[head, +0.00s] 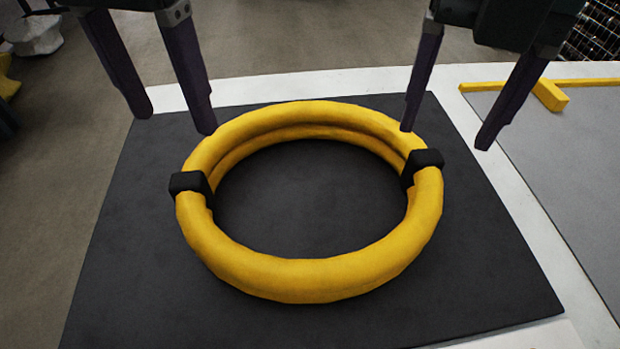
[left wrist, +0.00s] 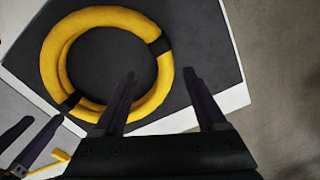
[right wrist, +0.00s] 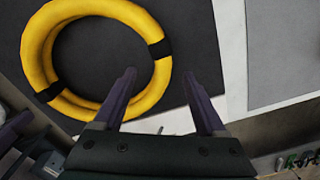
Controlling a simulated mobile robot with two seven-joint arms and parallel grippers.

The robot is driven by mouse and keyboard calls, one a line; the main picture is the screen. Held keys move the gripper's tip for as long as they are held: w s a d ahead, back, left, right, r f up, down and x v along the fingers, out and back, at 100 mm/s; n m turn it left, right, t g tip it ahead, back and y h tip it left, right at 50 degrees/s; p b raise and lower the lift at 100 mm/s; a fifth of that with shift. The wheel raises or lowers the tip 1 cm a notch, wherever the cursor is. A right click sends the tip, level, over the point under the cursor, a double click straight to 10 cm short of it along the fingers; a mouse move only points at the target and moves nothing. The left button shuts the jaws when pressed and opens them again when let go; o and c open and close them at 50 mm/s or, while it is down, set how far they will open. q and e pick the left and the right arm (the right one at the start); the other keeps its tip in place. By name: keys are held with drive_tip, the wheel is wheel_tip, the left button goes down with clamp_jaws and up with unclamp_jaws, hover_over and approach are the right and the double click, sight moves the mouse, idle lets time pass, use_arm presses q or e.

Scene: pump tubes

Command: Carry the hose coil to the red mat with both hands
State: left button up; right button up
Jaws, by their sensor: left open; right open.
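The yellow hose coil (head: 310,280) lies flat as a ring of stacked turns, bound by a black strap at left (head: 190,183) and one at right (head: 424,160). It also shows in the left wrist view (left wrist: 50,70) and right wrist view (right wrist: 34,62). My left gripper (head: 175,120) is open and empty above the coil's far left side, apart from the left strap. My right gripper (head: 446,134) is open and empty near the right strap, its inner finger above the coil's far right side. No red mat is in view.
The coil rests on a dark grey mat (head: 140,270) on a white-edged table (head: 350,82). A grey panel (head: 580,150) with yellow bars (head: 550,94) along its far side lies to the right. Open floor (head: 60,140) shows at left. The mat around the coil is clear.

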sight(426, 168)
use_arm(q)
wheel_tip(426, 168, down, 10)
drive_tip(key=shift+r, duration=0.1)
use_arm(e)
wheel_tip(426, 168, down, 10)
drive_tip(key=shift+a+r, duration=0.1)
use_arm(q)
drive_tip(key=shift+c, duration=0.2)
use_arm(e)
drive_tip(key=shift+c, duration=0.2)
use_arm(q)
clamp_jaws()
use_arm(e)
clamp_jaws()
use_arm(q)
drive_tip(key=shift+r, duration=0.1)
use_arm(e)
drive_tip(key=shift+r, duration=0.1)
idle(0.3)
